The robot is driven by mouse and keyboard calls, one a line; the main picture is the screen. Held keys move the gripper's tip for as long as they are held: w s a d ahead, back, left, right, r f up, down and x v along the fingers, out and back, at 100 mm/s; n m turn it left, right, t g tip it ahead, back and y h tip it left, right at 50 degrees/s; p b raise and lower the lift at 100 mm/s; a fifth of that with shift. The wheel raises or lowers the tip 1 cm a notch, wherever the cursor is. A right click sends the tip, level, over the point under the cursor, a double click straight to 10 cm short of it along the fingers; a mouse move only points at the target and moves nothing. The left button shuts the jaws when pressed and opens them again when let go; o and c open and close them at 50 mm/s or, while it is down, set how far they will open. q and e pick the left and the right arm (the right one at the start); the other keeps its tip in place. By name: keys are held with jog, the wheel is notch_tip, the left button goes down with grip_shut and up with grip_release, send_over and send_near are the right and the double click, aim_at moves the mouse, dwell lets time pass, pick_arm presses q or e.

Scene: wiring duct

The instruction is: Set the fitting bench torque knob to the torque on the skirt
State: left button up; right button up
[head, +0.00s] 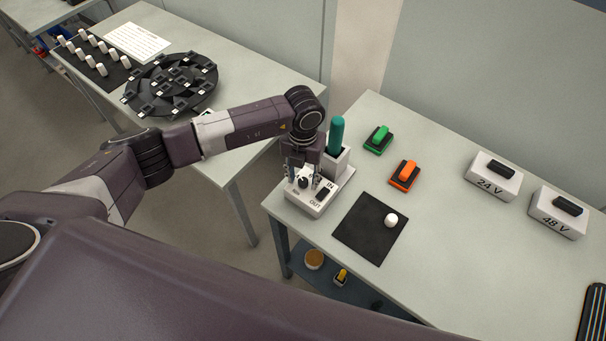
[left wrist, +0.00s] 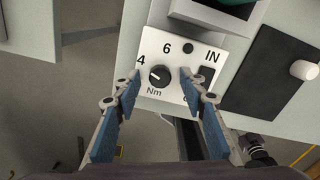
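The torque knob (left wrist: 159,75) is a small black round knob on a white box (left wrist: 178,42), with a pale mark on its left side, roughly towards the 4. The marks 4, 6, Nm and IN show around it. In the head view the box (head: 312,206) stands at the bench's left corner, and the knob (head: 303,183) is partly hidden by my gripper. My left gripper (left wrist: 160,83) is open above the box, one blue-padded finger on each side of the knob, with gaps to it. My right gripper is not in view. I see no torque value on a skirt.
A teal-handled tool (head: 337,135) stands upright behind the box, close to my gripper. A black mat (head: 365,240) with a white cylinder (head: 391,220) lies to the right. Green (head: 378,139) and orange (head: 404,175) pieces and the 24 V (head: 480,183) and 48 V (head: 548,220) blocks stand farther off.

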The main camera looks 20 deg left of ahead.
pick_arm(q)
jog(key=shift+f, duration=0.15)
grip_shut()
jog(key=shift+f+m+b, duration=0.15)
jog(key=shift+m+b, duration=0.45)
jog(key=shift+b, duration=0.3)
jog(key=m+b, duration=1)
jog(key=b, duration=0.3)
jog(key=shift+w+f, duration=0.1)
jog(key=shift+r+m+b, duration=0.25)
jog(key=shift+m+b, duration=1.15)
jog(key=shift+b, duration=0.25)
grip_release()
jog(key=shift+r, duration=0.15)
